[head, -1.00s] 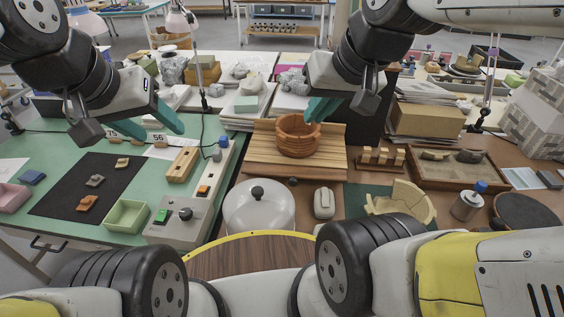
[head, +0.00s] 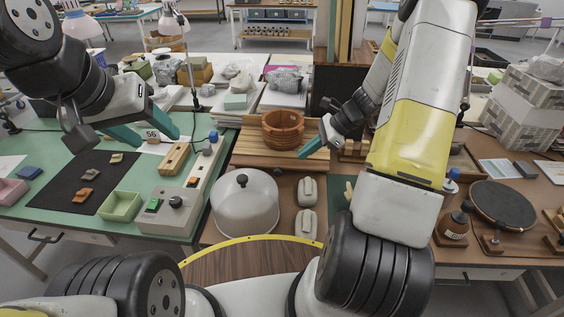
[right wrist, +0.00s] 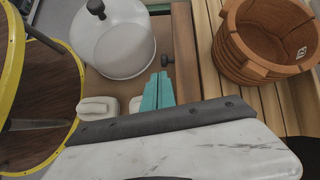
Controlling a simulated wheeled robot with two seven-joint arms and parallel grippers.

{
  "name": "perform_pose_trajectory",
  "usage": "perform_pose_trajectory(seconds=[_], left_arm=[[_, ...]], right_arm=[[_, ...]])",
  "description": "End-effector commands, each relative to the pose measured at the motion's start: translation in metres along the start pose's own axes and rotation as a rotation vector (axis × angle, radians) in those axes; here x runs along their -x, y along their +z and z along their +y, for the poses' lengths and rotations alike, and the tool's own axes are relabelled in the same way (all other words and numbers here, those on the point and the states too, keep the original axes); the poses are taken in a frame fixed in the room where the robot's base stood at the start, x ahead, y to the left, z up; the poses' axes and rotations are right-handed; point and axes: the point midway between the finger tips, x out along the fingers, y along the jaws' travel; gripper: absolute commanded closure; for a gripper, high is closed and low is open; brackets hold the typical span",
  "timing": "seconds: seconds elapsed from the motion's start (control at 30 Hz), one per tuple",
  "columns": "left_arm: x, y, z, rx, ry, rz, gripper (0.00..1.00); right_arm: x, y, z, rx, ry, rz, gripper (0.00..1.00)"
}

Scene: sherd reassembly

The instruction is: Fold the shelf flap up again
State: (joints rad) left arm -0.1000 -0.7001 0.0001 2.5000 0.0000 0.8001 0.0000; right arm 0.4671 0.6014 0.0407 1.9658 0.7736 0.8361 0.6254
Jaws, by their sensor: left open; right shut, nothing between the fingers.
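A slatted wooden board (head: 255,147) lies flat at the middle of the bench; I take it for the shelf flap but cannot be sure. A brown ribbed pot (head: 283,131) stands upright on it, also in the right wrist view (right wrist: 266,40). My right gripper (head: 302,155) is shut and empty, in front of the pot over the board's right front part in the head view. In the right wrist view its teal fingers (right wrist: 159,76) are together, near a small dark knob (right wrist: 168,59). My left gripper (head: 159,140) is open and empty above the green table at left.
A white domed lid (head: 244,207) with a black knob stands in front of the board. Two pale rounded blocks (head: 307,191) lie right of it. A control box (head: 172,207) is at left. My right arm hides part of the right bench.

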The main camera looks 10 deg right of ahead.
Motion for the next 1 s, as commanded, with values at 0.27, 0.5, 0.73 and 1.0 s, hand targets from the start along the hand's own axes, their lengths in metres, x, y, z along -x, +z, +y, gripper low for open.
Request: perform_pose_trajectory(seconds=[0.27, 0.5, 0.73, 1.0], left_arm=[[0.000, 0.000, 0.000, 0.000, 0.000, 0.000, 0.44], [0.000, 0.000, 0.000, 0.000, 0.000, 0.000, 0.44], [0.000, 0.000, 0.000, 0.000, 0.000, 0.000, 0.44], [0.000, 0.000, 0.000, 0.000, 0.000, 0.000, 0.44]], right_arm=[[-0.029, -0.035, -0.005, -0.186, -0.012, -0.058, 1.00], [-0.064, -0.033, -0.005, -0.187, -0.010, -0.059, 1.00], [-0.104, -0.030, -0.006, -0.185, -0.009, -0.058, 1.00], [-0.125, -0.029, -0.007, -0.183, -0.012, -0.056, 1.00]])
